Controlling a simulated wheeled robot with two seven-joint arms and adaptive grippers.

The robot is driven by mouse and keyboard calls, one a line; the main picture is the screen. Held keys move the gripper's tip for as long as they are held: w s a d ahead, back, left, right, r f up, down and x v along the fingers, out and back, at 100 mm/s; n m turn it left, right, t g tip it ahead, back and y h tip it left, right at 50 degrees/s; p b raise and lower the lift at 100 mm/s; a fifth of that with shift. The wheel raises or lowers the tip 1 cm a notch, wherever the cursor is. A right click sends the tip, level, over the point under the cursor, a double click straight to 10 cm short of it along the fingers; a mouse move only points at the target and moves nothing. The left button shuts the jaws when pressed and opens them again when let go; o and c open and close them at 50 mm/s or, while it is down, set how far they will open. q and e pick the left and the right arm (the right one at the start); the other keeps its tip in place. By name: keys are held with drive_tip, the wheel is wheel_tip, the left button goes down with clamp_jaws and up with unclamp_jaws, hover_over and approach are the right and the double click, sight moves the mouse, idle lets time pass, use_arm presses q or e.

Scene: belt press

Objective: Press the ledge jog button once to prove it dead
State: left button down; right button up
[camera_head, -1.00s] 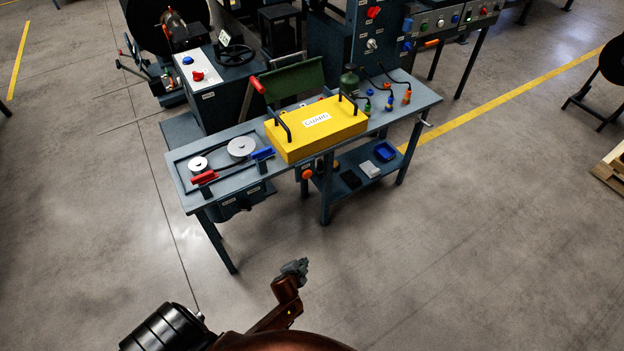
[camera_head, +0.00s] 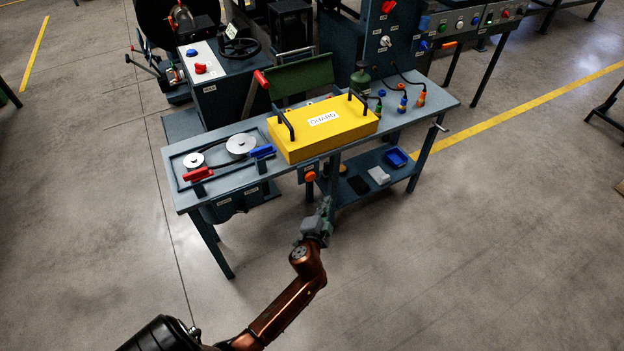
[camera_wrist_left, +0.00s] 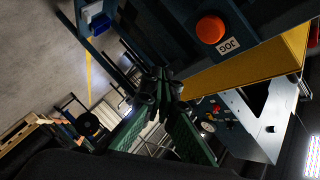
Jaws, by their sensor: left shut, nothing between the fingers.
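The ledge jog button is an orange round button (camera_head: 310,176) on a small dark box at the bench's front edge, below the yellow guard. In the left wrist view the orange button (camera_wrist_left: 211,29) shows large near the top, with a JOG label beside it. My left gripper (camera_head: 327,203) is shut and empty, in front of the bench, a little below and right of the button in the head view. In the left wrist view its fingers (camera_wrist_left: 158,85) are apart from the button. My right gripper is in neither current view.
The yellow guard (camera_head: 325,128) with black handles sits on the bench (camera_head: 225,188). Red (camera_head: 198,174) and blue (camera_head: 262,151) handles lie left of it. A lower shelf (camera_head: 352,196) holds a blue tray (camera_head: 396,158). The floor in front is clear.

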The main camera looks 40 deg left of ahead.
sight(314, 177)
use_arm(q)
drive_tip(key=shift+a, duration=0.1)
drive_tip(key=w+a, duration=0.3)
drive_tip(key=a, duration=0.5)
drive_tip(key=shift+w, duration=0.2)
drive_tip(key=shift+f, duration=0.1)
idle(0.8)
idle(0.4)
drive_tip(key=shift+w+a, duration=0.2)
drive_tip(key=shift+a, duration=0.15)
drive_tip(key=shift+w+a, duration=0.2)
drive_tip(key=shift+a, duration=0.35)
idle(0.9)
drive_tip(key=shift+d, duration=0.15)
drive_tip(key=shift+s+d, duration=0.4)
drive_tip(key=shift+d, duration=0.35)
